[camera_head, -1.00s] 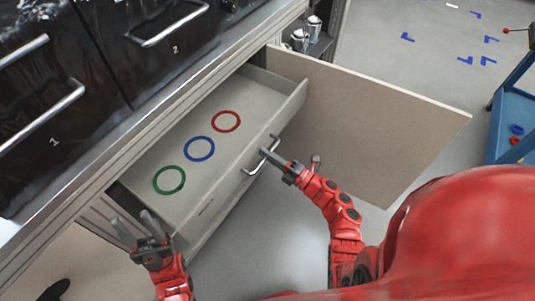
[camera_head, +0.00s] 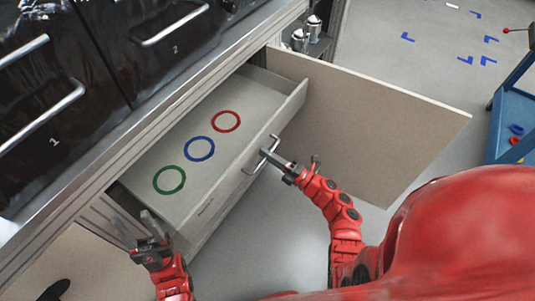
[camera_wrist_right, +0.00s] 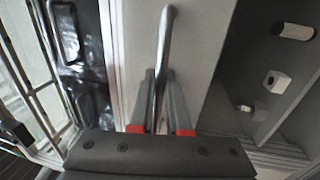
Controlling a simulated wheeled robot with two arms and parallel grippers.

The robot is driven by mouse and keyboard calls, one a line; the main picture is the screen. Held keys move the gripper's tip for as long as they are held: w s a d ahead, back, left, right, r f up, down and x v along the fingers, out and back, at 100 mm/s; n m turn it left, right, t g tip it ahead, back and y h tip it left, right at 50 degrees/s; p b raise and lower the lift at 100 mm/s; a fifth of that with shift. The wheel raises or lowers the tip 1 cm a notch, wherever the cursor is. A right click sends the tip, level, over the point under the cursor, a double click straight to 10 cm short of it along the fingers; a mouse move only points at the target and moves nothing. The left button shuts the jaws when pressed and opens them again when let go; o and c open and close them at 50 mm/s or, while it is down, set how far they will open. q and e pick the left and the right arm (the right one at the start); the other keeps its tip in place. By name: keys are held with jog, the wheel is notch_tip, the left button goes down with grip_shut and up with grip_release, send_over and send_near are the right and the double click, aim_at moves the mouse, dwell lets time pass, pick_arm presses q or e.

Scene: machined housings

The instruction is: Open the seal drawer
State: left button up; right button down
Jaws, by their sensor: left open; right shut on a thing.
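The seal drawer (camera_head: 228,178) is pulled out of the cabinet in the head view. Inside it lie a green ring (camera_head: 169,180), a blue ring (camera_head: 199,148) and a red ring (camera_head: 226,121), flat in a row. The drawer's metal handle (camera_head: 262,154) is on its front face. My right gripper (camera_head: 271,157) is shut on the handle. In the right wrist view the handle (camera_wrist_right: 166,40) runs up from between the two fingers (camera_wrist_right: 162,105). My left gripper (camera_head: 134,232) is open and empty beside the drawer's near left corner.
A cabinet door (camera_head: 365,130) stands open to the right of the drawer. Black numbered drawers (camera_head: 60,120) with bar handles are above at the left. A blue cart (camera_head: 515,115) stands at the right. Grey floor lies in front of the drawer.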

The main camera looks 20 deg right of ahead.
dwell(0.3)
jog(key=b+v, duration=0.4)
jog(key=shift+s+d+r, duration=0.2)
jog(key=shift+s+r, duration=0.05)
jog(key=shift+r, duration=0.05)
jog(key=c, duration=0.9)
grip_release()
jog(key=b+v, duration=0.3)
jog(key=v, duration=1.4)
jog(key=shift+s+d+r, duration=0.1)
jog(key=shift+d, duration=0.05)
